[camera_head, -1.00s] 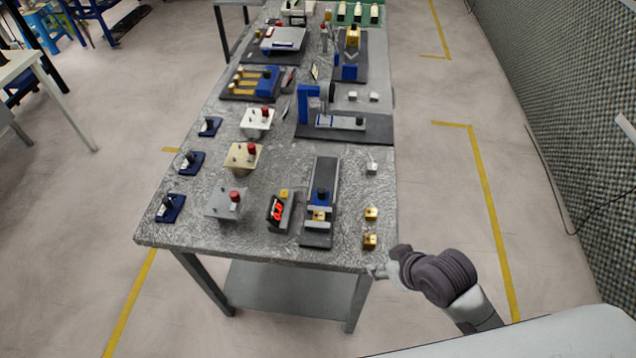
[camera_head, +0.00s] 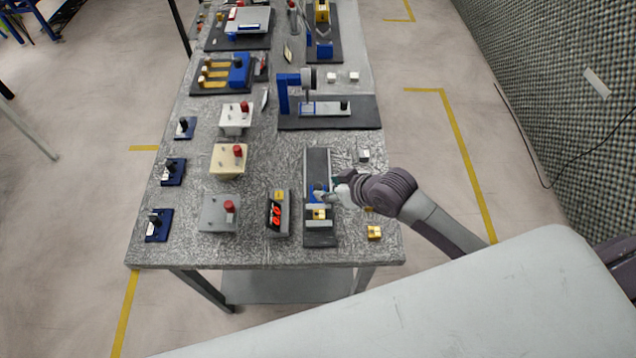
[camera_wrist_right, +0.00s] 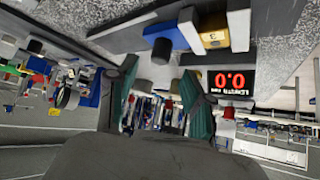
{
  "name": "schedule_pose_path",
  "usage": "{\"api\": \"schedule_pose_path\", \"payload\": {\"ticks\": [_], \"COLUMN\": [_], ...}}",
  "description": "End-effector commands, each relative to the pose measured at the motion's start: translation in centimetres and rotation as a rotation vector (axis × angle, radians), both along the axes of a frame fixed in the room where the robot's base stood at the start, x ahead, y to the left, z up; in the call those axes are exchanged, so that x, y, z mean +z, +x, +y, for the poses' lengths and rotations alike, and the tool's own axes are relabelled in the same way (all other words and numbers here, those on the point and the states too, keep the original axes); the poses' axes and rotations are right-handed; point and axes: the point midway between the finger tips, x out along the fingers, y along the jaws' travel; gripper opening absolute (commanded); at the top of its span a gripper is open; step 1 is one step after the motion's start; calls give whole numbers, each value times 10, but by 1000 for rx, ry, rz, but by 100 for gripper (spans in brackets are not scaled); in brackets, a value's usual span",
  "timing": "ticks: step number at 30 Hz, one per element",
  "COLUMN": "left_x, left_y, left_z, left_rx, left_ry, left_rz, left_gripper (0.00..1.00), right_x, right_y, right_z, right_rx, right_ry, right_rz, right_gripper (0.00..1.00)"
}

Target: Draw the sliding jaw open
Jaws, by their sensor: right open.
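The measuring fixture (camera_head: 318,160) lies on the table, a long dark base with a light rail. Its blue sliding jaw (camera_head: 318,187) is partly hidden by my right gripper; in the right wrist view the blue jaw (camera_wrist_right: 170,33) shows with a black knob. A yellow block (camera_head: 320,214) sits beside it at the near end, marked 3 in the wrist view (camera_wrist_right: 214,38). My right gripper (camera_head: 328,193) is at the jaw, its green fingers (camera_wrist_right: 160,85) apart and empty. Whether they touch the jaw cannot be told. My left gripper is out of view.
A display (camera_head: 278,214) stands left of the fixture and reads 0.0 in the wrist view (camera_wrist_right: 235,82). A loose yellow block (camera_head: 375,232) lies at the right, another behind my arm. A grey button box (camera_head: 219,212) is further left. A blue stand (camera_head: 288,92) rises behind.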

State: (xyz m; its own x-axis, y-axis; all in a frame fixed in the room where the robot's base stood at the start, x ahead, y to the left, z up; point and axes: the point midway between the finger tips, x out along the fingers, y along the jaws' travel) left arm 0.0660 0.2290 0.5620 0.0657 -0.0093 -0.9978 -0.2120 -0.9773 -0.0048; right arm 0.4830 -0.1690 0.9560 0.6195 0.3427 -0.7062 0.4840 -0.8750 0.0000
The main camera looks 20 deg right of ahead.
Motion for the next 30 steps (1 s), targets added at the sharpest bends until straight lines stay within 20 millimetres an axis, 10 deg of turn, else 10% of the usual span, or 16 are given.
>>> {"api": "schedule_pose_path", "payload": {"ticks": [22, 30], "left_x": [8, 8], "left_y": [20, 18], "left_z": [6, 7], "left_rx": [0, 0], "left_ry": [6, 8], "left_rz": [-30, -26], "left_gripper": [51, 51], "right_x": [-40, -40], "right_y": [35, 35], "right_z": [19, 19], "right_rx": [1, 1], "right_ry": [0, -1], "right_rz": [-1, 0], "right_gripper": [51, 8]}}
